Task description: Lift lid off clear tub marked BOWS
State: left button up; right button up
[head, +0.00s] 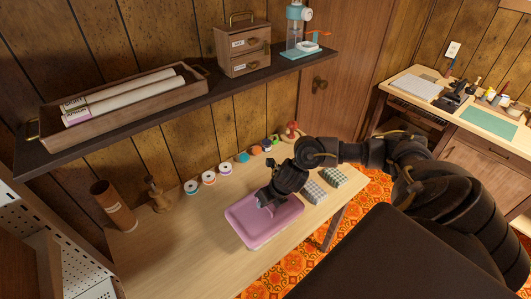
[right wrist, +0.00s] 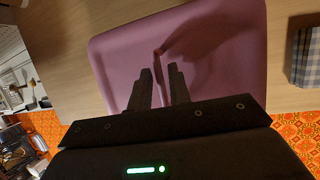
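A pink, round-cornered, shallow piece (head: 252,232) lies on the wooden table, and it fills much of the right wrist view (right wrist: 115,55). It looks like a lid or tray; I see no clear tub walls and no BOWS marking. My right gripper (head: 266,203) reaches down over its upper middle. In the right wrist view the two dark fingers (right wrist: 160,82) stand apart, with a thin pink ridge (right wrist: 157,62) between them. Narrow gaps seem to show beside the ridge. My left gripper is not in view.
Several thread spools (head: 209,178) line the wall side of the table (head: 165,255). A brown cylinder (head: 113,205) stands at left. Two checked stacks (head: 331,177) lie right of the pink piece. A dark shelf (head: 195,98) overhangs the back. The front left tabletop is clear.

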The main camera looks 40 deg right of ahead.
aim_at(263, 218)
grip_shut()
dwell(0.3)
jog(key=shift+r, duration=0.6)
jog(key=s+a+r+p, duration=0.8)
jog(key=s+a+r, duration=0.1)
jog(key=a+r, duration=0.1)
jog(key=shift+s+a+r, duration=0.2)
jog(key=shift+s+r, duration=0.05)
jog(key=shift+r, duration=0.65)
